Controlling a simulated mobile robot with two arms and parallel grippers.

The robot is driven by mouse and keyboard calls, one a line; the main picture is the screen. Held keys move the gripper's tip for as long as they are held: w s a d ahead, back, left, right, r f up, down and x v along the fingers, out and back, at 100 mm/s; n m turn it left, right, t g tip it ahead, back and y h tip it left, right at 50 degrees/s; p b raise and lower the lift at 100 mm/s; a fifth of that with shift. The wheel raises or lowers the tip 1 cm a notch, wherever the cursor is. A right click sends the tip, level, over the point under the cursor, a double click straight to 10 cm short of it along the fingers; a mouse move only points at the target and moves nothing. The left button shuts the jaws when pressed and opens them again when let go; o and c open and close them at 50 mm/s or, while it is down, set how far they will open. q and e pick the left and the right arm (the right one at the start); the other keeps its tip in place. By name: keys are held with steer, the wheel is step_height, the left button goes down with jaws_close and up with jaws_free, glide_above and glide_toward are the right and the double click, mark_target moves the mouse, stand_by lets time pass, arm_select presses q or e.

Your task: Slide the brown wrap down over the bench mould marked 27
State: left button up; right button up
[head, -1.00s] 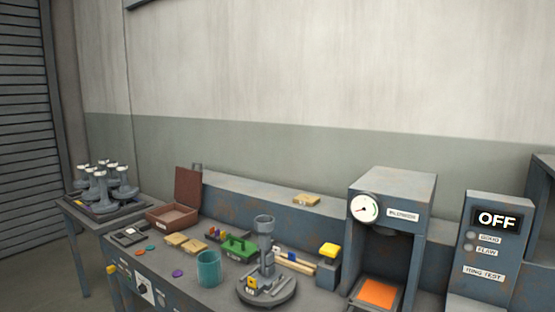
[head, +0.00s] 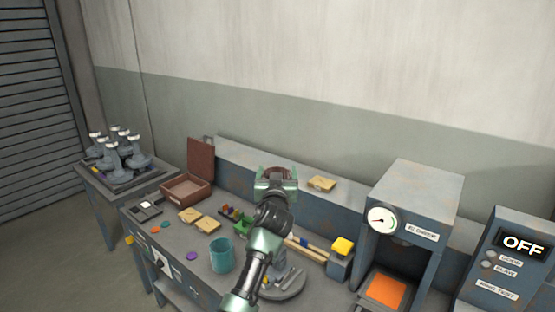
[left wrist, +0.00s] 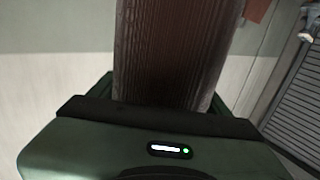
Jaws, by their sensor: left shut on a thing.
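My left gripper (head: 277,181) is shut on the brown wrap (left wrist: 170,50), which fills the top middle of the left wrist view. In the head view only a small brown part of the wrap (head: 277,171) shows between the jaws. The gripper is raised above the bench, over the spot of the bench mould. My arm hides the mould's post; only part of its round grey base (head: 291,283) shows. I cannot tell whether the wrap touches the mould, and the number 27 is not readable. My right gripper is not in view.
A teal cup (head: 221,256) stands left of the mould base. The press with a gauge (head: 411,220) and a yellow-topped post (head: 341,258) stand to the right.

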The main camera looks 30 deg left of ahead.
arm_select(q)
steer(key=shift+a, duration=0.15)
steer(key=f+b, duration=0.1)
steer(key=f, duration=0.1)
steer(key=f+b, duration=0.4)
steer(key=shift+s+d, duration=0.25)
step_height(320, 180, down, 3)
steer(key=b, duration=0.3)
steer(key=shift+f+b, duration=0.2)
steer(key=shift+b, duration=0.1)
step_height(320, 180, down, 7)
steer(key=b, duration=0.6)
steer(key=shift+r, duration=0.15)
steer(key=shift+f+b, duration=4.8)
steer(key=shift+f, duration=0.3)
